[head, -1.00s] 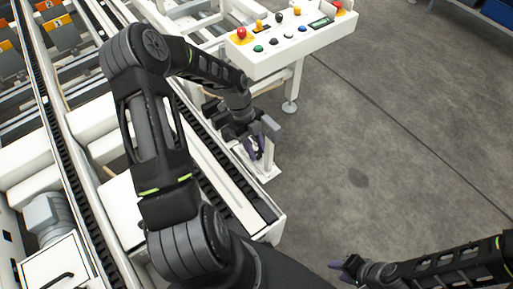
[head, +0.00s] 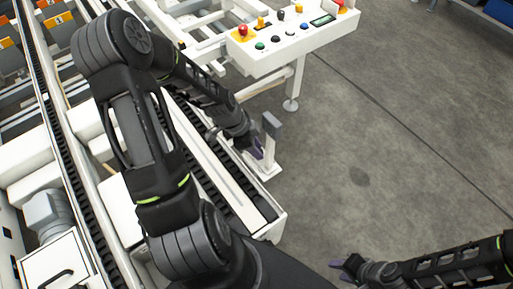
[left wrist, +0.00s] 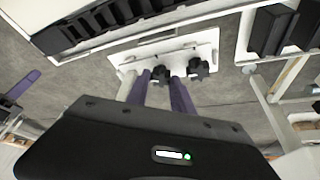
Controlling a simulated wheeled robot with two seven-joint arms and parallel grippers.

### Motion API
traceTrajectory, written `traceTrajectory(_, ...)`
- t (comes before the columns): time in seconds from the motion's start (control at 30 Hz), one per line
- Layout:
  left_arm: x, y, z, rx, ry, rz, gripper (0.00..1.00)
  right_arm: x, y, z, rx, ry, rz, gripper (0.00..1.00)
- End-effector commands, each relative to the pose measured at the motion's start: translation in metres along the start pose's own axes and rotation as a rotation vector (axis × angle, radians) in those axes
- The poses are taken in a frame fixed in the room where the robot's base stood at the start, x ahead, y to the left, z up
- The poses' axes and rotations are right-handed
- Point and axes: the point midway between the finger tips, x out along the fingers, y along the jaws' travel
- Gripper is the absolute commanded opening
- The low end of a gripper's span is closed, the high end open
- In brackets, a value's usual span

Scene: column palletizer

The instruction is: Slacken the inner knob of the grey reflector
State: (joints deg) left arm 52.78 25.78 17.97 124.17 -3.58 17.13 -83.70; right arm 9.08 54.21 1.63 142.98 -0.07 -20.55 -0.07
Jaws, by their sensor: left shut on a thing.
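The grey reflector (head: 271,123) stands upright on a white post beside the conveyor's end in the head view. In the left wrist view a white bracket plate (left wrist: 208,52) carries two black knobs. My left gripper (head: 256,150) is low beside the post. In the left wrist view its purple fingers (left wrist: 162,78) are on either side of the left-hand knob (left wrist: 160,74), shut on it. The other knob (left wrist: 198,69) is just right of the fingers, apparently free. I cannot tell how tight either knob is. My right gripper (head: 345,265) is empty and looks open, far from the bracket.
The conveyor (head: 232,190) with its dark chain runs along the left of the bracket. A white control panel (head: 290,45) with coloured buttons stands behind it on a leg. The grey floor to the right is clear.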

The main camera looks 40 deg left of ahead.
Motion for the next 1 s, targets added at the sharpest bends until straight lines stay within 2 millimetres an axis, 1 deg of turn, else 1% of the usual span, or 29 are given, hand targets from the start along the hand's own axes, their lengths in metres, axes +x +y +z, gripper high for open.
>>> traceTrajectory(0.2,0.0009,0.0013,-0.0003,-0.136,0.000,-0.057,0.00,0.0057,0.0023,0.0000,0.000,0.000,0.000,0.37)
traceTrajectory(0.4,0.0003,0.0014,-0.0006,-0.206,0.000,-0.087,0.00,0.0077,0.0031,0.0001,-0.001,0.000,0.000,0.37)
traceTrajectory(0.9,-0.0001,0.0014,-0.0007,-0.231,0.000,-0.096,0.00,0.0080,0.0032,0.0001,-0.001,0.000,0.000,0.37)
traceTrajectory(0.93,-0.0001,0.0014,-0.0007,-0.231,0.000,-0.096,0.29,0.0080,0.0032,0.0001,-0.001,0.000,0.000,0.37)
traceTrajectory(1.0,0.0000,0.0015,-0.0007,-0.231,0.000,-0.096,0.34,0.0080,0.0032,0.0001,-0.001,0.000,0.000,0.37)
